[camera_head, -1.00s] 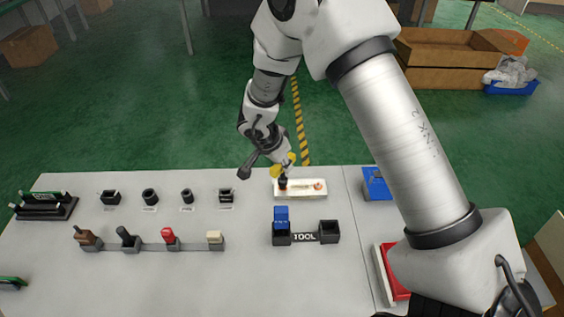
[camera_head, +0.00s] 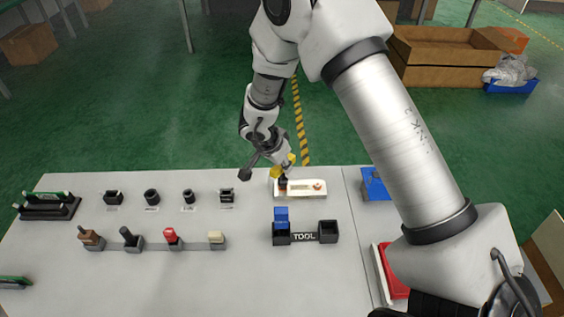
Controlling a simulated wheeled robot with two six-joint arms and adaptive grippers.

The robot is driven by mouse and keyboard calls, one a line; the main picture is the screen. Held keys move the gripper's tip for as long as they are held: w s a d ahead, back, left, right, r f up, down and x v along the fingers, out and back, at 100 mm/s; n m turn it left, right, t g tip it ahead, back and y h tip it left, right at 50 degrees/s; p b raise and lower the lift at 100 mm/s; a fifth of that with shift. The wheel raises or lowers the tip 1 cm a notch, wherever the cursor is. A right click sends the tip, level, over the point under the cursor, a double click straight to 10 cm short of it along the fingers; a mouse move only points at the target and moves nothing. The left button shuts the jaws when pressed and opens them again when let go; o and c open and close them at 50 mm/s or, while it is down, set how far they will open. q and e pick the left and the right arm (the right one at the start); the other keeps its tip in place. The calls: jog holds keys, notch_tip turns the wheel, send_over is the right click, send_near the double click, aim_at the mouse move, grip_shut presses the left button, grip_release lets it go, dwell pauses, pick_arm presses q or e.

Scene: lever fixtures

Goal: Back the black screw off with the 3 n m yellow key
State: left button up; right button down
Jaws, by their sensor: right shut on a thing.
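The white fixture plate (camera_head: 308,192) lies near the back edge of the table, with a small orange-red spot at its right end. My right gripper (camera_head: 284,168) is over the plate's left end, shut on the yellow key (camera_head: 277,173). Yellow shows on both sides of the gripper. A dark upright piece (camera_head: 283,184) stands below the key at the plate's left end. I cannot tell whether it is the black screw or part of the key. The key's contact with it is too small to make out. My left gripper is not in view.
A tool holder (camera_head: 304,237) has a blue block (camera_head: 281,217) in its left socket; its right socket is empty. A row of levers (camera_head: 130,238) and several small black fixtures (camera_head: 152,196) stand to the left. A red tray (camera_head: 395,275) and blue bin (camera_head: 375,185) are at right.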

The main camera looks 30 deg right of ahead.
jog(key=shift+f, duration=0.25)
dwell(0.4)
jog(key=shift+f, duration=0.55)
jog(key=n, duration=0.2)
jog(key=n+t, duration=0.1)
jog(key=n, duration=0.1)
jog(key=shift+s+t+y, duration=0.1)
jog(key=shift+t+y, duration=0.2)
jog(key=shift+y, duration=0.1)
jog(key=n+t+y, duration=0.1)
jog(key=n, duration=0.4)
jog(key=shift+d, duration=0.1)
jog(key=n+y, duration=0.1)
jog(key=n, duration=0.1)
jog(key=n+y, duration=0.1)
jog(key=n, duration=0.2)
jog(key=shift+d+n+t+y, duration=0.1)
jog(key=shift+n+t+y, duration=0.2)
jog(key=shift+t, duration=0.1)
jog(key=n+y, duration=0.1)
jog(key=n, duration=0.2)
jog(key=shift+d+n, duration=0.1)
jog(key=shift+n, duration=0.3)
